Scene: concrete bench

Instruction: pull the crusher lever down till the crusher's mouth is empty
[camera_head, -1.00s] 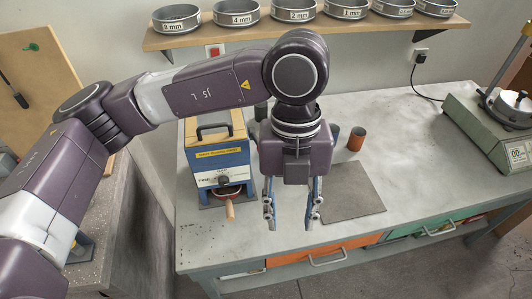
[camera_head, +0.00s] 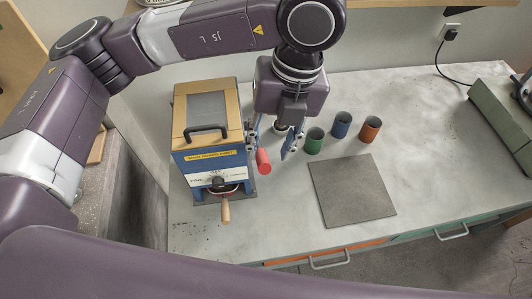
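The crusher (camera_head: 208,160) is a blue box with a wooden-framed top and a black carrying handle, at the left of the bench. A red cylindrical grip (camera_head: 263,161) shows at its right side and looks like the end of the lever; the rest of the lever is hidden by my gripper. My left gripper (camera_head: 269,148) points down beside the crusher. Its fingers are apart, with the red grip at or just below them; I cannot tell whether they touch it. The inside of the crusher's mouth is not visible. My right gripper is out of view.
A wooden handle (camera_head: 226,212) sticks out from the crusher's front. Green (camera_head: 314,141), blue (camera_head: 341,124) and orange (camera_head: 369,129) cups stand right of my gripper. A grey mat (camera_head: 352,190) lies in front of them.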

